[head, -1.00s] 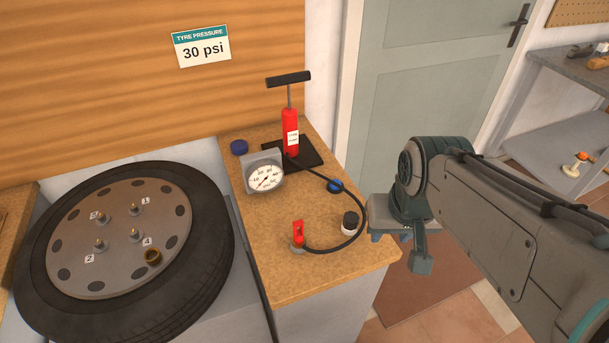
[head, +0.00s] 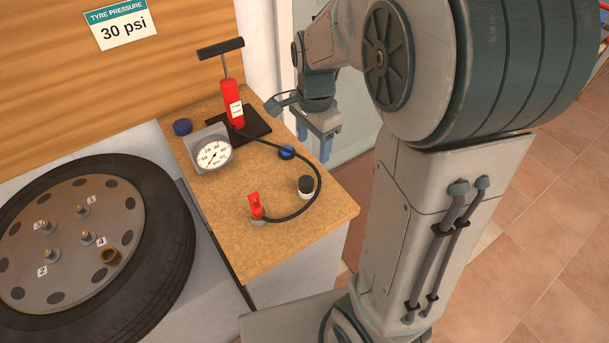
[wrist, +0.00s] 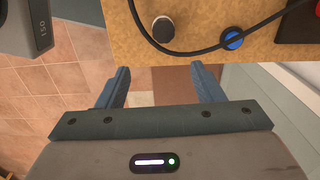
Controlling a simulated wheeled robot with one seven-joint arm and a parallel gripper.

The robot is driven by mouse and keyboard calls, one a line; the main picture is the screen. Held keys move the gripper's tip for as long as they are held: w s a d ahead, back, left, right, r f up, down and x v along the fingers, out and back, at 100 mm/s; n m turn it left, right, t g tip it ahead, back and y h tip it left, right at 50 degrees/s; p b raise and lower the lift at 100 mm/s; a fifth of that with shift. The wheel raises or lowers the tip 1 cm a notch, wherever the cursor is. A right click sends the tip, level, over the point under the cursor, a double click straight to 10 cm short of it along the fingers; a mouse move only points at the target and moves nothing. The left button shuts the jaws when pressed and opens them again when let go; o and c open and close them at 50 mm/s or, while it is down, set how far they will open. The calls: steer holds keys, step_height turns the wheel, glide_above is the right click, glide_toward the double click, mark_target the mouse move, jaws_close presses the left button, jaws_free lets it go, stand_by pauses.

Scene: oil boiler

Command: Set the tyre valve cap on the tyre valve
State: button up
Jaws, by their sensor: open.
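The tyre (head: 170,235) lies flat at the left, its grey disc bearing several numbered studs and a brass ring-like part (head: 111,257). I cannot tell which part is the tyre valve. Small cap-like things on the bench are a dark blue round piece (head: 182,127) by the gauge, a blue disc (head: 286,153) by the hose and a black-topped white piece (head: 306,188); I cannot tell which is the valve cap. My gripper (head: 314,140) is open and empty off the bench's right edge. In the wrist view its fingers (wrist: 160,86) point towards the bench edge, apart from everything.
The wooden bench (head: 290,225) carries a red pump (head: 232,103), a pressure gauge (head: 213,155) and a black hose (head: 318,175) ending in a red-levered chuck (head: 256,207). A sign (head: 121,22) reads 30 psi. Tiled floor lies right of the bench.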

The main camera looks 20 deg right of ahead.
glide_above(307, 180)
steer(key=d, duration=0.1)
step_height(307, 180, down, 8)
steer(key=shift+s+d+f+b, duration=0.1)
steer(key=shift+f+b, duration=0.15)
steer(key=shift+b, duration=0.1)
steer(key=f, duration=0.2)
steer(key=a+f, duration=0.1)
steer(key=f, duration=0.1)
steer(key=shift+f, duration=0.75)
steer(key=c, duration=1.1)
